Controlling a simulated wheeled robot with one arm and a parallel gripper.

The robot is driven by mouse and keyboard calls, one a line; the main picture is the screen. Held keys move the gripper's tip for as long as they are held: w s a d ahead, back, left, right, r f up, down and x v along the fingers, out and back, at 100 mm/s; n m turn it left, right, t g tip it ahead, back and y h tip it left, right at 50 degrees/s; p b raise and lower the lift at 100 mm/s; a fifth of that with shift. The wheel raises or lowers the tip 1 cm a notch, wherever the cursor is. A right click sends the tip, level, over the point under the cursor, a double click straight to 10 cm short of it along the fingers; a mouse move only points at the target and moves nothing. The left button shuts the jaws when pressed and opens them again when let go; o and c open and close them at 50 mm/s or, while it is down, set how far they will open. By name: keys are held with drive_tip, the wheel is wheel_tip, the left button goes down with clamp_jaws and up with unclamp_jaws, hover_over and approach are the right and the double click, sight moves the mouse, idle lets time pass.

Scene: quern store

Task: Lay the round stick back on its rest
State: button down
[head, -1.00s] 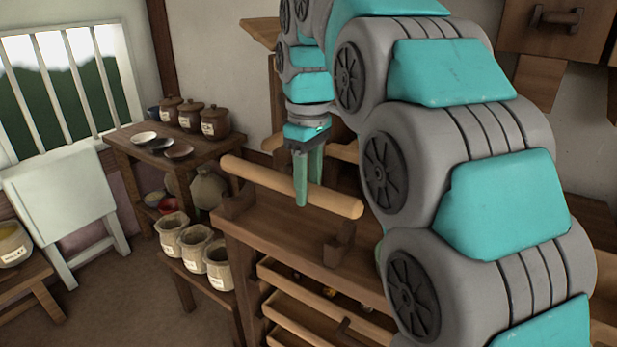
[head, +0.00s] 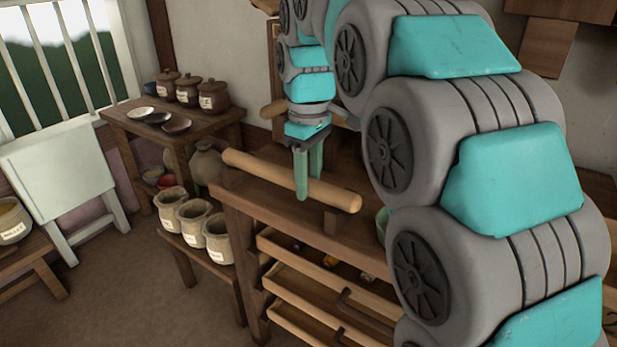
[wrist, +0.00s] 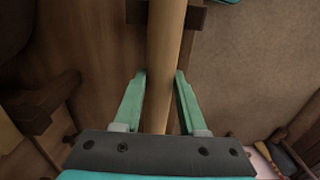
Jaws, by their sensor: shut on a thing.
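The round stick (head: 255,169) is a plain pale wooden rod, lying nearly level along the top of a brown wooden bench (head: 275,217). My gripper (head: 308,188) points down and is shut on the stick near its middle, with one green finger on each side. In the wrist view the stick (wrist: 165,50) runs between the fingers. The rest has dark wooden supports; the right one (head: 338,222) is right under the stick's right end, with no clear gap. One support (wrist: 195,17) also shows beneath the stick in the wrist view. Whether the stick bears fully on both supports I cannot tell.
Open drawers (head: 300,268) are below the bench top. A green bowl (head: 383,222), partly hidden by my arm, is to the right. Labelled sacks (head: 192,220) stand on a low stand at left, and a shelf (head: 120,130) with jars and dishes is behind. Floor at front left is clear.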

drive_tip(key=shift+c, duration=1.9)
unclamp_jaws()
drive_tip(key=shift+r, duration=0.1)
